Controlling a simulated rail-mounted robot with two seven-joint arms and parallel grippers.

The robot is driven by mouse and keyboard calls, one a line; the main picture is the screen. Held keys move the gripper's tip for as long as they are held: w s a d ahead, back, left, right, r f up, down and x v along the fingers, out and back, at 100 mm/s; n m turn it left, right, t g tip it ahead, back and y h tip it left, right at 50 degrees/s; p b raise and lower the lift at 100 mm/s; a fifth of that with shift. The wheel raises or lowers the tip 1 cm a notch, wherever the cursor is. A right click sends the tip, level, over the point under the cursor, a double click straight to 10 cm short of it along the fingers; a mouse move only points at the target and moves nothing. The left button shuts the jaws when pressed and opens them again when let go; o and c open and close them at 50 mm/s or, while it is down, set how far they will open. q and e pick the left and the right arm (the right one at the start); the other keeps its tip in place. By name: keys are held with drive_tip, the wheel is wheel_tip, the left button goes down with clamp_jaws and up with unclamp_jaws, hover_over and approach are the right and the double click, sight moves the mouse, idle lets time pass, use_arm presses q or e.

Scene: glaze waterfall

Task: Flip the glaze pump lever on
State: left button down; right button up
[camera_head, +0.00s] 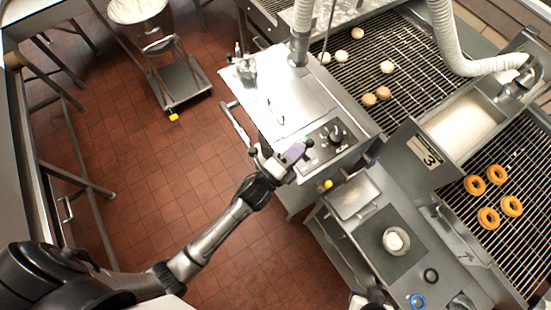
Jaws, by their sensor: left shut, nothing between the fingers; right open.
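A control panel (350,146) with dark knobs or levers (335,134) sits on the front corner of the steel glaze machine. Which of these is the glaze pump lever, and its position, is too small to tell. My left gripper (298,151) is shut and empty at the panel's left edge, close to a small green spot. I cannot tell whether it touches anything; it hides part of the panel edge. My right gripper (368,299) shows only in part at the bottom edge, open, well away from the panel.
A conveyor grid (405,60) carries pale and brown rounds; another holds several orange donuts (475,185). A yellow knob (328,184) sits below the panel. A steel counter (345,235) stands at right. A wheeled cart (182,85) is at upper left.

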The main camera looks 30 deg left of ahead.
use_arm(q)
drive_tip(key=s+a+r, duration=0.2)
drive_tip(key=s+r, duration=0.5)
drive_tip(key=s, duration=0.2)
drive_tip(key=shift+s+a+r+b, duration=0.3)
use_arm(e)
drive_tip(key=shift+s+a+r, duration=0.1)
drive_tip(key=shift+s+a, duration=0.05)
drive_tip(key=shift+s, duration=0.05)
drive_tip(key=shift+a, duration=0.1)
